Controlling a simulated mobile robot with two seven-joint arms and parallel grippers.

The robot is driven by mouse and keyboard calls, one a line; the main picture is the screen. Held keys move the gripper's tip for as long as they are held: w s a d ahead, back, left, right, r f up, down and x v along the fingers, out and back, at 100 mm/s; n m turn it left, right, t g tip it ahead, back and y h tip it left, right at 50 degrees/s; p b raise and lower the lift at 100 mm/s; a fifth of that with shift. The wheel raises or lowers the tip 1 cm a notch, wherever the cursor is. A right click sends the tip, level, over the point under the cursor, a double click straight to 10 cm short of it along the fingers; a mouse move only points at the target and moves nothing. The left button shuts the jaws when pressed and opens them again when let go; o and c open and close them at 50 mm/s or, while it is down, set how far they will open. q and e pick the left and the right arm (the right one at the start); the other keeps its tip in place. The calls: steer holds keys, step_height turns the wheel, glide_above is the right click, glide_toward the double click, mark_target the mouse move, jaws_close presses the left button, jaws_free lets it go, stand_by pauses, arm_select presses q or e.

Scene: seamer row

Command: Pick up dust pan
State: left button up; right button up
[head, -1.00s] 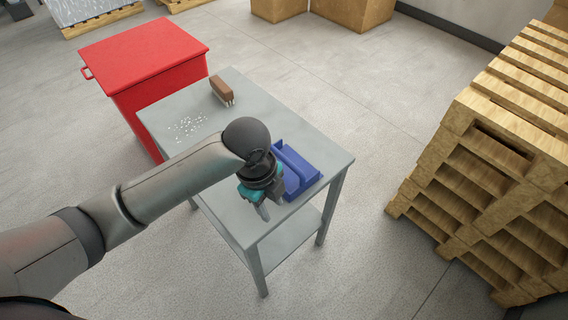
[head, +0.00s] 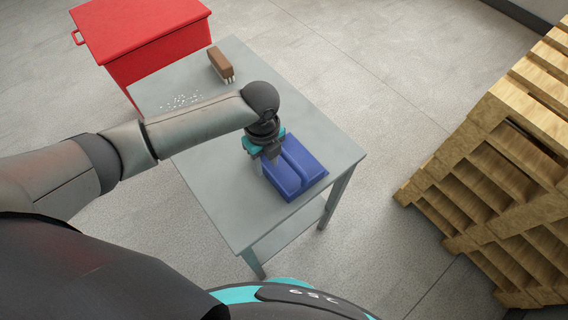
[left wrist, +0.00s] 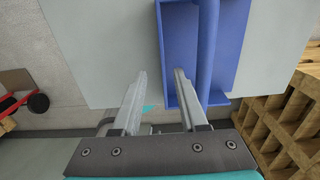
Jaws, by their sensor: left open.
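The blue dust pan (head: 304,172) lies on the grey table near its right front corner, with a raised handle bar along it. In the left wrist view the dust pan (left wrist: 178,55) lies ahead of the fingers, its handle (left wrist: 208,50) running lengthwise. My left gripper (head: 264,168) is at the dust pan's left side in the head view. In the left wrist view my left gripper (left wrist: 170,85) is open and empty; its right finger overlaps the dust pan in the picture and its left finger is over the bare tabletop. Whether it touches the pan I cannot tell. My right gripper is not in view.
The grey table (head: 220,200) also holds a brown brush (head: 221,65) and scattered white bits (head: 181,101). A red cabinet (head: 140,30) stands behind the table. Wooden pallets (head: 500,160) are stacked at the right, with open floor between.

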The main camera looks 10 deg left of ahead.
mark_target(269, 173)
arm_select(q)
steer(key=shift+f, duration=0.55)
step_height(269, 173, down, 5)
steer(key=shift+w+d+r+b, duration=0.1)
steer(key=shift+w+b, duration=0.05)
steer(key=shift+b, duration=0.6)
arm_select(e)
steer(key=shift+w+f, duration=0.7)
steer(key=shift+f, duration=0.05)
arm_select(q)
steer(key=shift+c, duration=0.4)
jaws_close()
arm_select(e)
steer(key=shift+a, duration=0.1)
